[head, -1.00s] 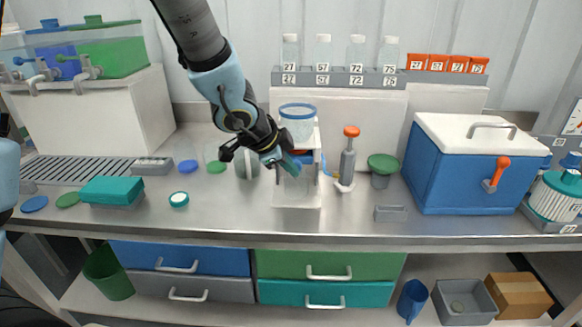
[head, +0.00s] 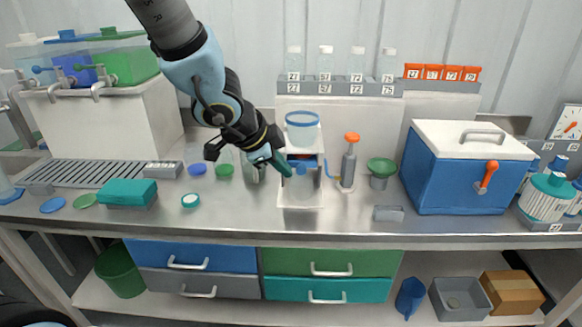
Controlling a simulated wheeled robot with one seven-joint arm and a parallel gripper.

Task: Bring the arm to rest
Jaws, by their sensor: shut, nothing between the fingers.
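My gripper (head: 283,169) is shut and empty. It is at the end of my arm, which reaches down from the top left over the steel bench. The fingertips are in front of the left side of a white stand (head: 301,193) that bears a clear vessel with a blue rim (head: 302,127). I cannot tell whether the fingers touch the stand. My arm hides part of the bench and of the things behind it.
A hand pump with an orange knob (head: 348,165) and a green funnel (head: 381,168) stand right of the white stand. A blue cooler (head: 450,180) is further right. Numbered bottles stand on a rack (head: 341,87) behind. The bench front (head: 240,222) is largely clear.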

